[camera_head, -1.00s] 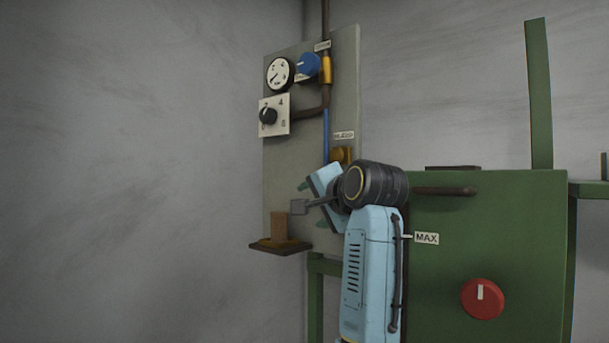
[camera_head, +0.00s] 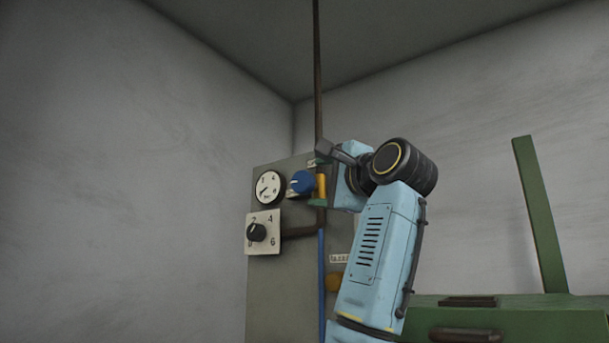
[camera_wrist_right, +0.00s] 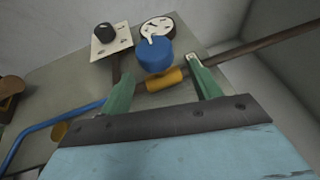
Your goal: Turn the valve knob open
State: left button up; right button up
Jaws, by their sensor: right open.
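A blue valve knob (camera_head: 301,183) with a white mark sits on the upper part of a grey panel, next to a yellow pipe fitting (camera_head: 321,187). In the right wrist view the knob (camera_wrist_right: 155,53) lies between and just beyond the fingertips. My right gripper (camera_head: 314,183) is open, its green fingers above and below the fitting, close to the right of the knob. In the right wrist view the open fingers (camera_wrist_right: 160,75) stand either side of knob and fitting. I cannot tell whether they touch. My left gripper is not in view.
A round gauge (camera_head: 269,188) and a black dial on a white plate (camera_head: 263,232) are left of the knob. A dark vertical pipe (camera_head: 317,80) and a blue hose (camera_head: 322,280) run along the panel (camera_head: 275,300). A green machine (camera_head: 540,315) stands lower right.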

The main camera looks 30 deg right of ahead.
aim_at(304, 185)
jog(key=w, duration=0.2)
jog(key=w+p, duration=0.1)
jog(key=w+r+p, duration=0.1)
jog(key=w, duration=0.1)
jog(key=shift+w, duration=0.35)
jog(key=shift+w+r+p, duration=0.1)
jog(key=shift+w+p, duration=0.2)
jog(key=shift+w, duration=0.5)
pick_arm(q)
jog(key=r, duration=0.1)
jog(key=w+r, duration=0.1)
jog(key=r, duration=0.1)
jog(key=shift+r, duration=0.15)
pick_arm(e)
jog(key=shift+s, duration=0.15)
jog(key=c, duration=0.9)
